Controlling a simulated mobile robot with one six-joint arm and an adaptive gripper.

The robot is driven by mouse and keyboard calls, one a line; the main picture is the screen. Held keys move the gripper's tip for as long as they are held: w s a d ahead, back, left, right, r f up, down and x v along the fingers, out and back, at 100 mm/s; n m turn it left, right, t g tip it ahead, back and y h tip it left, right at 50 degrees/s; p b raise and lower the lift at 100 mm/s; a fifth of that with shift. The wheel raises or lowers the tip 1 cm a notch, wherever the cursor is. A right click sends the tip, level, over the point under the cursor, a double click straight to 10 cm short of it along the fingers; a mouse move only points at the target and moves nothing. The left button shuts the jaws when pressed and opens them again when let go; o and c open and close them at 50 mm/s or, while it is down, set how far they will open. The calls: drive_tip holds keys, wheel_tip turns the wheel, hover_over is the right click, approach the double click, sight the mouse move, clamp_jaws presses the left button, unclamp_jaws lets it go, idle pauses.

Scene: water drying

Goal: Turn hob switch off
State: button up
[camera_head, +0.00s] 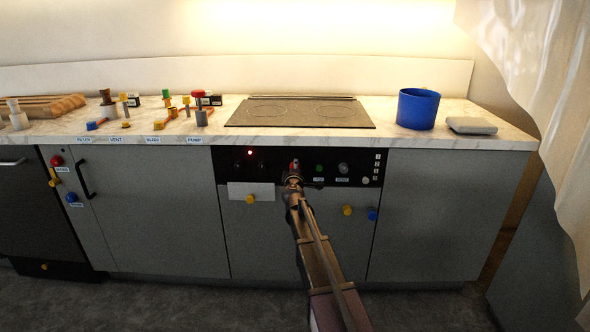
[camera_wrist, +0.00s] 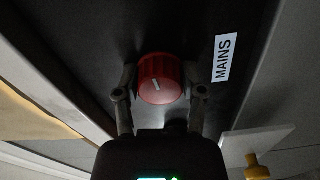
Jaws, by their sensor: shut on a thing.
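A red knob (camera_wrist: 160,78) with a pale pointer line sits on the black control panel (camera_wrist: 105,40), beside a white label reading MAINS (camera_wrist: 223,58). My gripper (camera_wrist: 160,92) has one finger on each side of the red knob and is shut on it. In the head view my gripper (camera_head: 293,178) reaches the middle of the panel, and a little of the red knob (camera_head: 294,164) shows above it. A small red light (camera_head: 250,152) glows on the panel to the left. The hob (camera_head: 300,112) lies flat in the worktop above.
A green knob (camera_head: 319,169) and a grey knob (camera_head: 343,168) sit close to the right of my gripper. A white plate (camera_head: 240,189) and yellow knob (camera_head: 250,199) are lower left. A blue pot (camera_head: 417,108) stands on the worktop (camera_head: 460,141).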

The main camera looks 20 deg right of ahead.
drive_tip(key=shift+w+m, duration=0.15)
drive_tip(key=shift+m, duration=0.35)
drive_tip(key=o, duration=1.1)
drive_tip(key=shift+o, duration=0.2)
drive_tip(key=v, duration=1.2)
drive_tip(key=shift+d, duration=0.1)
